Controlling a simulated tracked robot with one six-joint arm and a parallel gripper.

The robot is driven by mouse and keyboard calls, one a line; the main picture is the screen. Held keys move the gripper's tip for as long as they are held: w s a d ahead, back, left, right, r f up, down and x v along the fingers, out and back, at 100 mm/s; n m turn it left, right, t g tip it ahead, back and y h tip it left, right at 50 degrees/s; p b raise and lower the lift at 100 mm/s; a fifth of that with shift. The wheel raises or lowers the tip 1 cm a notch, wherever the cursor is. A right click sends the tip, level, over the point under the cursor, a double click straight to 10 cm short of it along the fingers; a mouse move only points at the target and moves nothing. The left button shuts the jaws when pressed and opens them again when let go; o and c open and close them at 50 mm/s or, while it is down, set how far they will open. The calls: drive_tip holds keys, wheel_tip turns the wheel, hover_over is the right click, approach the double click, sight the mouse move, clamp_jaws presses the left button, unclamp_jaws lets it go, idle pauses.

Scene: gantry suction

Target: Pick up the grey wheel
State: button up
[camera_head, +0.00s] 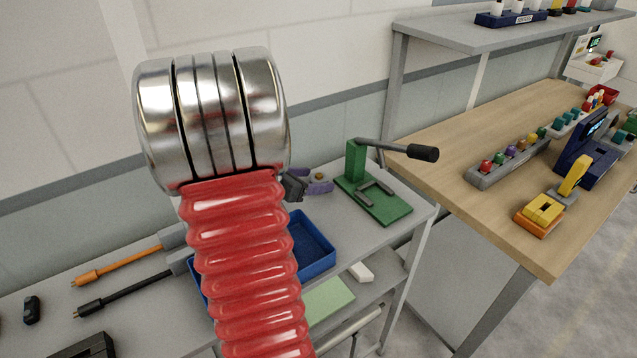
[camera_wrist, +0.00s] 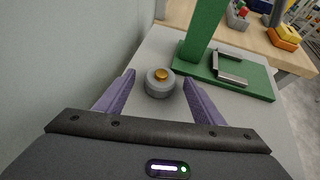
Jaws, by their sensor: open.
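The grey wheel (camera_wrist: 160,84) is a short grey cylinder with a brass-coloured centre. It stands on the grey bench top, and in the wrist view it is between and slightly beyond the two purple fingers of my gripper (camera_wrist: 158,92). The fingers are open, with a gap on each side of the wheel. In the head view my gripper (camera_head: 308,184) shows as a dark body with purple fingers, partly behind my red bellows arm. The wheel shows there only as a small brass spot (camera_head: 320,177) by the fingers.
A green press (camera_head: 378,208) with a black-handled lever stands close to the right of the wheel. A blue tray (camera_head: 318,246) is in front, partly hidden by my arm. Cables (camera_head: 125,267) lie at the left. A wooden bench (camera_head: 440,140) stands at the right; the wall is behind.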

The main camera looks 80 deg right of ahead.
drive_tip(key=shift+s+d+f, duration=0.1)
drive_tip(key=shift+d, duration=0.15)
drive_tip(key=shift+c, duration=0.3)
drive_tip(key=c, duration=1.1)
